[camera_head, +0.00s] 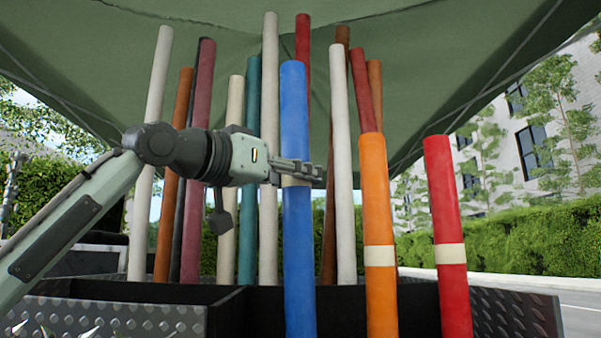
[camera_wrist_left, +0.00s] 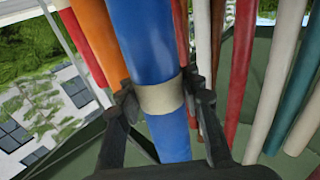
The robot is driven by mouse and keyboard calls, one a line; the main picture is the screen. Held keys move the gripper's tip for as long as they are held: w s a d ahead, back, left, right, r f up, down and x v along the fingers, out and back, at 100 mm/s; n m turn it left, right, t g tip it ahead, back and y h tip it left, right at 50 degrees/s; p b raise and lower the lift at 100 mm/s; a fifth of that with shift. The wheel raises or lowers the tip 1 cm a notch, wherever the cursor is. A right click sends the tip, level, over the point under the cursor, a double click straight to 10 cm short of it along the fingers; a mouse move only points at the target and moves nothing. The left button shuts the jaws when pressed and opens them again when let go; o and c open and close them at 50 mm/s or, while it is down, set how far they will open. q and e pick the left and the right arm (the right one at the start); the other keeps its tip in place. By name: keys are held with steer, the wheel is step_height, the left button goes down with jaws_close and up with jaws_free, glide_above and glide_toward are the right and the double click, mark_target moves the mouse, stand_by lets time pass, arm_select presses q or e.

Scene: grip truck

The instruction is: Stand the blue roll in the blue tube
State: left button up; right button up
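The blue roll (camera_head: 294,110) stands nearly upright in the middle of the head view, with a cream band round it. Its lower end runs out of the picture. My left gripper (camera_head: 297,172) reaches in from the left at the band's height. In the left wrist view, the gripper's two fingers (camera_wrist_left: 162,98) press on either side of the cream band on the blue roll (camera_wrist_left: 150,45). No blue tube can be made out; the foot of the roll is not seen. My right gripper is not in view.
An orange roll (camera_head: 376,215) and a red roll (camera_head: 445,215), both cream-banded, stand to the right. Several cream, brown, maroon and teal rolls stand close behind. A dark metal-walled truck bed (camera_head: 150,318) lies below, and a green canopy (camera_head: 220,60) hangs above.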

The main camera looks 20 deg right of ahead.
arm_select(q)
steer(key=o, duration=0.5)
steer(key=shift+w+d+f, duration=0.2)
steer(key=shift+w+f, duration=0.15)
steer(key=shift+f, duration=0.3)
steer(key=shift+w+d+f, duration=0.2)
steer(key=shift+w+f, duration=0.15)
steer(key=shift+f, duration=0.25)
steer(key=shift+o, duration=0.7)
steer(key=shift+s+a+r, duration=0.1)
steer(key=shift+r, duration=0.1)
steer(key=shift+s+r, duration=0.1)
steer(key=shift+s, duration=0.05)
steer(key=v, duration=1.2)
steer(key=shift+r, duration=0.2)
